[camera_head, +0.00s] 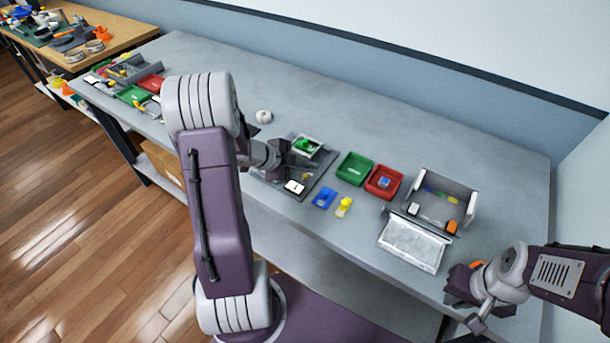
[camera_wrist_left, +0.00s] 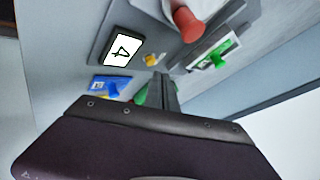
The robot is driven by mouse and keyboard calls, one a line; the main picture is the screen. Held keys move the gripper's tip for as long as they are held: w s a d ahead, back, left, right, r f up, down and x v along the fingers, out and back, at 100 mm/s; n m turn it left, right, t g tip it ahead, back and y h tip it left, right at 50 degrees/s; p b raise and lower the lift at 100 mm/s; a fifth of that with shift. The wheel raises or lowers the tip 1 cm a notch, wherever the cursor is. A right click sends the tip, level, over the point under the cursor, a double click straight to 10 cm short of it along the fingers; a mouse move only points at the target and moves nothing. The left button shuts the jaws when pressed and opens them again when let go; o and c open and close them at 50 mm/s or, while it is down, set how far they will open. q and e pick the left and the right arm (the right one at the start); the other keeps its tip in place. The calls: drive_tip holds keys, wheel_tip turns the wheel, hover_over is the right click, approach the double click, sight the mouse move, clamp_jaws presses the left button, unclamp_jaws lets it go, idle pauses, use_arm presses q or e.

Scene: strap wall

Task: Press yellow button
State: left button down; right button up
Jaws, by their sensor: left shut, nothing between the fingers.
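A small yellow button (camera_wrist_left: 152,60) sits on a dark grey panel (camera_wrist_left: 103,36) in the left wrist view. It lies beside a white display (camera_wrist_left: 121,50) marked with a 4. My left gripper (camera_wrist_left: 160,78) is shut and empty, its tips just below the button in the picture. I cannot tell whether they touch it. In the head view the left gripper (camera_head: 297,163) is over the panel (camera_head: 322,183) and hides part of it. My right gripper (camera_head: 462,288) is at the lower right, away from the panel; its jaw opening is unclear.
The panel also carries a red knob (camera_wrist_left: 187,22) and a green switch (camera_wrist_left: 221,50). Right of it lie a blue piece (camera_head: 324,197), a yellow piece (camera_head: 343,207), a green tray (camera_head: 355,155), a red tray (camera_head: 370,188) and an open grey box (camera_head: 461,193).

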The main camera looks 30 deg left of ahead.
idle(0.4)
use_arm(q)
drive_tip(key=shift+f, duration=0.45)
drive_tip(key=shift+f+b, duration=0.4)
idle(0.4)
idle(0.4)
drive_tip(key=shift+r+p, duration=0.85)
drive_tip(key=shift+p, duration=0.15)
wheel_tip(320, 180, up, 5)
drive_tip(key=p, duration=0.5)
